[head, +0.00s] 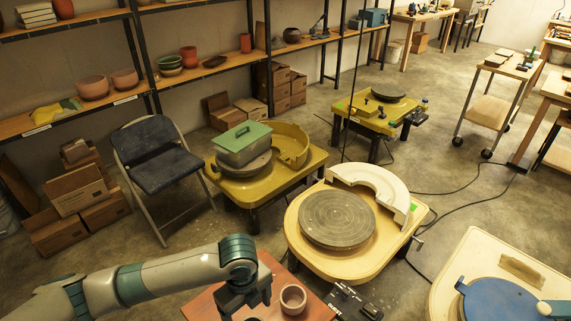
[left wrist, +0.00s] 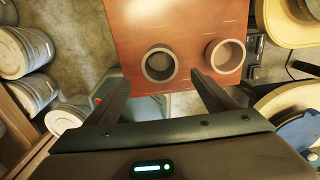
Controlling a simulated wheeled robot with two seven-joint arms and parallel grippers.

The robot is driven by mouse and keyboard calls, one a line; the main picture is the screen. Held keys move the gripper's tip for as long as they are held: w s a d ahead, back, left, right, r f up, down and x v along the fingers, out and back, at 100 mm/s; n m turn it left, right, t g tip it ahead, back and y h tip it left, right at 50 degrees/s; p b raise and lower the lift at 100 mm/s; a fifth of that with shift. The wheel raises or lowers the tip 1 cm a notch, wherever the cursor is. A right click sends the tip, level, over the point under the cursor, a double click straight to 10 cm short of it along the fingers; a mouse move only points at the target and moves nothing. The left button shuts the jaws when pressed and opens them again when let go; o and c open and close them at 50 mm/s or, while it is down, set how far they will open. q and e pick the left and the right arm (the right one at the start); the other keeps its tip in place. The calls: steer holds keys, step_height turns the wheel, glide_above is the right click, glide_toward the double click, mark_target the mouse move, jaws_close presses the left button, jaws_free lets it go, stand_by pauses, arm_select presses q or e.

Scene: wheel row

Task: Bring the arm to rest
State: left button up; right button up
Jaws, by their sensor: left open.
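My left arm comes in from the lower left in the head view. Its gripper (head: 246,303) points down over a reddish-brown table (head: 207,307). In the left wrist view the two dark fingers of the left gripper (left wrist: 160,80) are spread apart, with nothing held between them. A small clay cup (head: 293,299) stands on the table just right of the gripper in the head view. The left wrist view shows that cup (left wrist: 225,55) and a second cup (left wrist: 159,64) beside it, near the table edge. The second cup is mostly hidden in the head view. My right gripper is not seen.
A cream potter's wheel (head: 299,235) stands just beyond the table, with a yellow wheel (head: 318,160) behind it. A wheel with a blue disc (head: 500,302) is at lower right. A folding chair (head: 158,168) is left. Open floor (head: 110,263) lies left of the wheels.

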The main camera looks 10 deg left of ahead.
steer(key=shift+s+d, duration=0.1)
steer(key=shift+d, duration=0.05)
arm_select(q)
steer(key=s+d+f+n+t+h, duration=0.15)
steer(key=s+d+n+h, duration=0.25)
steer(key=s+d+n, duration=0.5)
steer(key=s+a+f+n+t+y, duration=0.1)
steer(key=s+a+n+y, duration=0.1)
steer(key=s+a+n, duration=0.45)
steer(key=s+a+f+n+t+y, duration=0.15)
steer(key=s+a+n, duration=0.25)
steer(key=a+n, duration=0.5)
step_height(320, 180, down, 24)
steer(key=s+m+g+p, duration=0.1)
steer(key=g+p, duration=0.1)
steer(key=p, duration=0.2)
steer(key=s+a+f+p, duration=0.2)
steer(key=s+f, duration=0.4)
steer(key=s, duration=0.3)
steer(key=s+a+f+g+p, duration=0.1)
steer(key=s+a+f+p, duration=0.1)
steer(key=s+f, duration=0.5)
steer(key=shift+s+f, duration=0.15)
steer(key=shift+s, duration=0.9)
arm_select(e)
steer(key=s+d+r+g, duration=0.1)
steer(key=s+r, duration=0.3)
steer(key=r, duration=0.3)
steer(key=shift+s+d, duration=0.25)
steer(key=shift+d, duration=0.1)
